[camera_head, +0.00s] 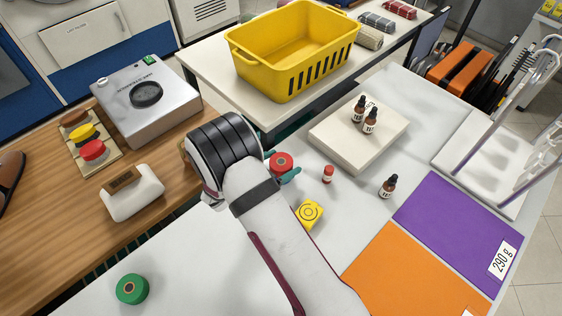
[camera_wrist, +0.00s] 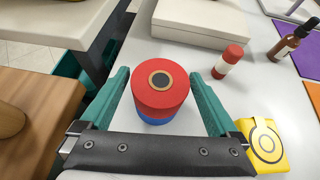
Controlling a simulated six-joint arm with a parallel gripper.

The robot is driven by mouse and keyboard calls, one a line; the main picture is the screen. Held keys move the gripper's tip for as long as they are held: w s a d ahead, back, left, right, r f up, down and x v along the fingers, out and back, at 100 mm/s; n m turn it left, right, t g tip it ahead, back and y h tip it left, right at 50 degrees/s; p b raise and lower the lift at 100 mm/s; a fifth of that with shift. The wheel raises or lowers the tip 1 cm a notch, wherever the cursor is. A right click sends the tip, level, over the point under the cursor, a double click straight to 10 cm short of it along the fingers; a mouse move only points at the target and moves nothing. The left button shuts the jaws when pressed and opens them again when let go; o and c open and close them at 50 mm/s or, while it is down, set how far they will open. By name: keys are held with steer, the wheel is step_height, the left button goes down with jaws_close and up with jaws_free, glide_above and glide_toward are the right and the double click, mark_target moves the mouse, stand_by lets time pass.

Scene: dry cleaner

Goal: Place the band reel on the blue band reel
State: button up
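A green band reel (camera_head: 132,289) lies apart at the lower left of the head view.
A small red-capped bottle (camera_head: 328,174) and a yellow tape box (camera_head: 309,214) stand close to the right of the reels. A white block (camera_head: 360,139) with brown bottles lies behind. The wooden counter edge (camera_wrist: 45,120) is at left.

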steer(key=shift+r, duration=0.15)
steer(key=v, duration=1.2)
steer(key=s+d+r+m+g, duration=0.4)
steer(key=s+d+r+m, duration=0.1)
steer(key=d+m, duration=0.4)
steer(key=s+d+r+m+g, duration=0.5)
steer(key=d+m, duration=0.3)
steer(key=s+a+r+m+y, duration=0.1)
steer(key=s+m+y, duration=0.3)
steer(key=s+m, duration=0.3)
steer(key=s+a+r+m+y, duration=0.1)
steer(key=s+r+m+y, duration=0.1)
steer(key=s+m+y, duration=0.3)
steer(key=s+m, duration=0.2)
steer(key=m, duration=0.2)
steer(key=shift+a+m+g, duration=0.3)
steer(key=shift+m, duration=0.1)
